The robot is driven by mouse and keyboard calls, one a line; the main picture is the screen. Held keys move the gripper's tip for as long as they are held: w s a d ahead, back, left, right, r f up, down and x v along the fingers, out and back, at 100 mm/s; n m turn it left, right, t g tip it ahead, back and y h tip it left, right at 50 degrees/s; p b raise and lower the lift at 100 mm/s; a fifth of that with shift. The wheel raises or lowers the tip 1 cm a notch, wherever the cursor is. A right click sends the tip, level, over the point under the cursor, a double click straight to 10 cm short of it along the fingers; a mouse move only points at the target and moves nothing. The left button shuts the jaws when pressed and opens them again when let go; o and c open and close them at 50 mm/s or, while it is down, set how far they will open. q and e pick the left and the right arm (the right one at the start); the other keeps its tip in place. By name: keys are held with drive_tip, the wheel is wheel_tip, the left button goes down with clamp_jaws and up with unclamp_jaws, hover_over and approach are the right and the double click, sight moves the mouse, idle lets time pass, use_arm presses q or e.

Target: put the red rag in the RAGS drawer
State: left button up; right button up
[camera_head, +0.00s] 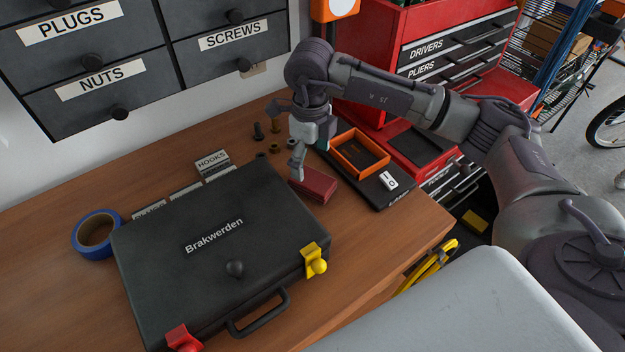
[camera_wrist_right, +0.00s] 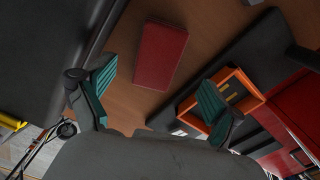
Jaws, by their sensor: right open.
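The red rag (camera_head: 316,185) is a folded dark red block on the wooden bench, beside the black case. It also shows in the right wrist view (camera_wrist_right: 160,55), ahead of and between the fingers. My right gripper (camera_head: 299,168) is just above the rag's left end in the head view. Its teal-padded fingers (camera_wrist_right: 157,88) are spread apart in the wrist view, with nothing between them. My left gripper is not in view. No drawer label reading RAGS can be read; a lower label on the red tool chest (camera_head: 365,62) is partly hidden.
A black Brakwerden case (camera_head: 165,235) lies left of the rag. An orange tray (camera_head: 345,144) on a black mat (camera_head: 399,195) is to its right. Bolts, blue tape (camera_head: 80,238) and label cards (camera_head: 211,160) lie nearby. Dark labelled drawers (camera_head: 150,80) hang on the wall.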

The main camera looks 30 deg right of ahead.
sight(312, 179)
drive_tip(key=shift+f, duration=0.65)
drive_tip(key=shift+s+f+p, duration=0.15)
drive_tip(key=shift+f+p, duration=0.15)
drive_tip(key=shift+p, duration=0.05)
drive_tip(key=f, duration=0.2)
drive_tip(key=f+p, duration=0.1)
drive_tip(key=shift+s+f+p, duration=0.2)
drive_tip(key=shift+f+p, duration=0.1)
drive_tip(key=shift+f, duration=0.5)
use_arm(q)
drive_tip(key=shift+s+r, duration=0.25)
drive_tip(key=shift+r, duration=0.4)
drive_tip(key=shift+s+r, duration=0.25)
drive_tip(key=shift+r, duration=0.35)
use_arm(e)
drive_tip(key=c, duration=1.1)
